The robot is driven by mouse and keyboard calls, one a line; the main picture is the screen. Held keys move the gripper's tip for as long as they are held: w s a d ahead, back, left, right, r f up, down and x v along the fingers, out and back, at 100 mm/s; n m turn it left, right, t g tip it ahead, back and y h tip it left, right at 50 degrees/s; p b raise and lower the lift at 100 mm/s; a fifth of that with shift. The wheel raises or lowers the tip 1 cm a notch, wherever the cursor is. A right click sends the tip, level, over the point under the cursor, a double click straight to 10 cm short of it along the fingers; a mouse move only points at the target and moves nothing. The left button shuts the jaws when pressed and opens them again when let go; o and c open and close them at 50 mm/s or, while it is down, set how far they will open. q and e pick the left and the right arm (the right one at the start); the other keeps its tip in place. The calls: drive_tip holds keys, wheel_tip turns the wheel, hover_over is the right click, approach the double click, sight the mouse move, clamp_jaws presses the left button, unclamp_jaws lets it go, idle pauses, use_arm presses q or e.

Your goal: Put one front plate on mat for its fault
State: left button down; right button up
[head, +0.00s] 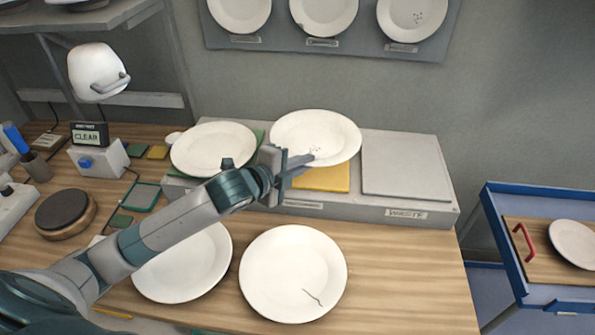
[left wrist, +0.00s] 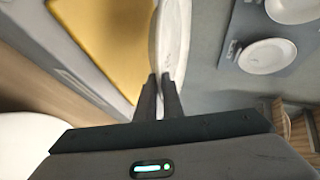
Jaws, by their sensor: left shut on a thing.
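My left gripper (head: 298,163) is shut on the near rim of a white plate with small dark specks (head: 318,130). The plate is tilted and held over the yellow mat (head: 322,178); I cannot tell whether it touches the mat. In the left wrist view the fingers (left wrist: 160,90) pinch the plate's edge (left wrist: 172,45), with the yellow mat (left wrist: 100,40) beside it. A white plate (head: 212,147) lies on the green mat. The grey mat (head: 405,165), above a "WASTE" label, is bare. In front lie a cracked plate (head: 293,270) and another plate (head: 185,265), partly hidden by my arm.
A wall board (head: 360,45) shows several sample plates. A blue cart (head: 512,265) at right carries a plate (head: 574,243). A lamp (head: 97,72), a "CLEAR" display (head: 88,135) and a dark round stand (head: 65,208) are at left. The table's front right is free.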

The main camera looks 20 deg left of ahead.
sight(297, 184)
use_arm(q)
drive_tip(key=shift+w+a+f, duration=0.15)
drive_tip(key=shift+a+f, duration=0.1)
drive_tip(key=shift+a, duration=0.25)
drive_tip(key=shift+w+a+f, duration=0.15)
drive_tip(key=shift+a+f, duration=0.05)
drive_tip(key=shift+a, duration=0.3)
drive_tip(key=shift+f+p, duration=0.85)
drive_tip(key=shift+f, duration=1.15)
drive_tip(key=shift+f, duration=0.1)
drive_tip(key=c, duration=2.2)
unclamp_jaws()
drive_tip(key=shift+f, duration=0.15)
drive_tip(key=shift+s, duration=0.1)
